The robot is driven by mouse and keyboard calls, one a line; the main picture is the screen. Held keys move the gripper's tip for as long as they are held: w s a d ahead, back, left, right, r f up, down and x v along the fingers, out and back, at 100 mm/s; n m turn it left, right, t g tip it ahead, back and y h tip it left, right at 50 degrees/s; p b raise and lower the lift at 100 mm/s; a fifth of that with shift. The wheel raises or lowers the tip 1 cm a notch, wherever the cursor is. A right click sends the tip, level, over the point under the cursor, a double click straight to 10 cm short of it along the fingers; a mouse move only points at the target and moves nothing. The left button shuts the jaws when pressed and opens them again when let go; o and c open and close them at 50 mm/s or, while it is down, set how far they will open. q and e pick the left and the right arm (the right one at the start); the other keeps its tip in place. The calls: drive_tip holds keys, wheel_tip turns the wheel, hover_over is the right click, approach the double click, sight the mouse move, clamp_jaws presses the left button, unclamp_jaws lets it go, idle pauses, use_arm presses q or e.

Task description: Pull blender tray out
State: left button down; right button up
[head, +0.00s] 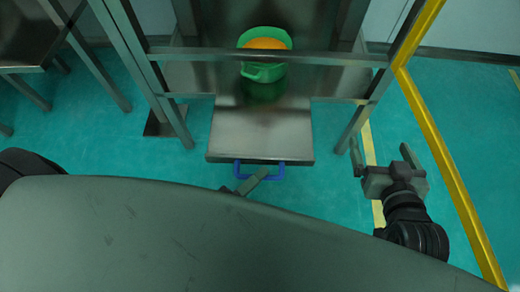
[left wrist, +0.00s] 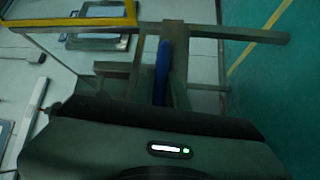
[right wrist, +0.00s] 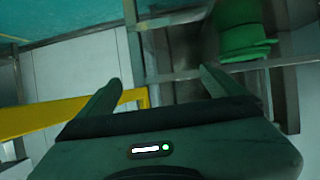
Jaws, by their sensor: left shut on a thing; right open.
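The metal blender tray (head: 262,132) extends out of the steel frame toward me, with a blue handle (head: 278,173) on its front edge. My left gripper (head: 258,175) is at the handle; much of it is hidden behind my own body. In the left wrist view the blue handle (left wrist: 162,70) stands between the fingers (left wrist: 162,65), which are shut on it. A green container (head: 265,72) with orange contents sits at the back of the tray, behind a frame bar. My right gripper (head: 378,160) is open and empty, to the right of the tray and apart from it.
The steel frame (head: 270,57) surrounds the tray, with legs on both sides. A yellow post (head: 440,150) runs along the right. A metal table (head: 30,40) stands at the upper left. The green floor (head: 335,180) beside the tray is clear.

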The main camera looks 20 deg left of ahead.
use_arm(q)
drive_tip(key=s+d+p, duration=0.1)
drive_tip(key=s+d, duration=0.2)
drive_tip(key=s, duration=0.9)
drive_tip(key=shift+s+d, duration=0.2)
drive_tip(key=shift+d, duration=0.05)
use_arm(e)
drive_tip(key=s+d+f+g+h, duration=0.1)
drive_tip(key=s+d+f+g, duration=0.1)
drive_tip(key=s+f+g, duration=0.2)
drive_tip(key=shift+s+d+f+g, duration=0.15)
drive_tip(key=shift+s+f+g, duration=0.15)
drive_tip(key=shift+s+f, duration=0.6)
use_arm(q)
drive_tip(key=c, duration=1.4)
unclamp_jaws()
drive_tip(key=v, duration=0.7)
drive_tip(key=shift+s+a, duration=0.25)
drive_tip(key=shift+s, duration=0.05)
use_arm(e)
drive_tip(key=shift+s+f, duration=0.15)
drive_tip(key=shift+s, duration=0.05)
use_arm(q)
drive_tip(key=shift+w+f+p, duration=0.1)
drive_tip(key=shift+p, duration=0.25)
use_arm(e)
drive_tip(key=shift+d+h, duration=0.1)
drive_tip(key=shift+h, duration=0.2)
